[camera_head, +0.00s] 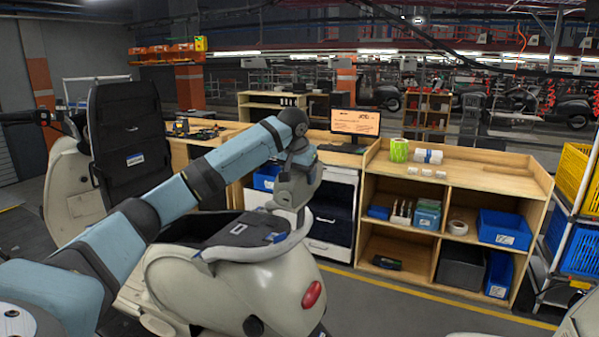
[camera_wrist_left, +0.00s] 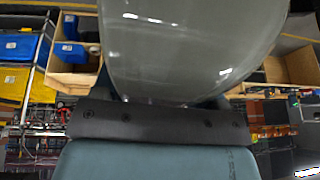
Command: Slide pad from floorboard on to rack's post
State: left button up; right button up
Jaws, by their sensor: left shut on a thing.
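My left gripper (camera_head: 292,208) is low over the rear of the cream scooter (camera_head: 215,285), close to the rack (camera_head: 262,251), a pale curved rail behind the dark seat (camera_head: 222,232). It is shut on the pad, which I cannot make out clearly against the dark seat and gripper. I cannot tell whether the pad touches the rack's post, which does not show clearly. The floorboard is hidden behind my left arm. The left wrist view is mostly filled by a glossy grey surface and my own arm, with no fingertips showing. My right gripper is not in view.
A large black panel (camera_head: 128,134) stands upright at the scooter's front. A wooden shelf (camera_head: 462,178) with bins is at the right, beyond the rack. A desk with a monitor (camera_head: 355,122) is behind. Yellow and blue crates (camera_head: 573,175) stand far right.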

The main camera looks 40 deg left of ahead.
pick_arm(q)
jog(key=shift+f, duration=0.1)
dwell(0.4)
jog(key=shift+a+f, duration=0.1)
jog(key=shift+f, duration=1.2)
jog(key=o, duration=1.2)
jog(key=shift+s, duration=0.1)
jog(key=b+v, duration=0.2)
jog(key=v, duration=1.1)
jog(key=shift+b, duration=0.35)
jog(key=shift+s+r, duration=0.15)
jog(key=shift+r, duration=0.25)
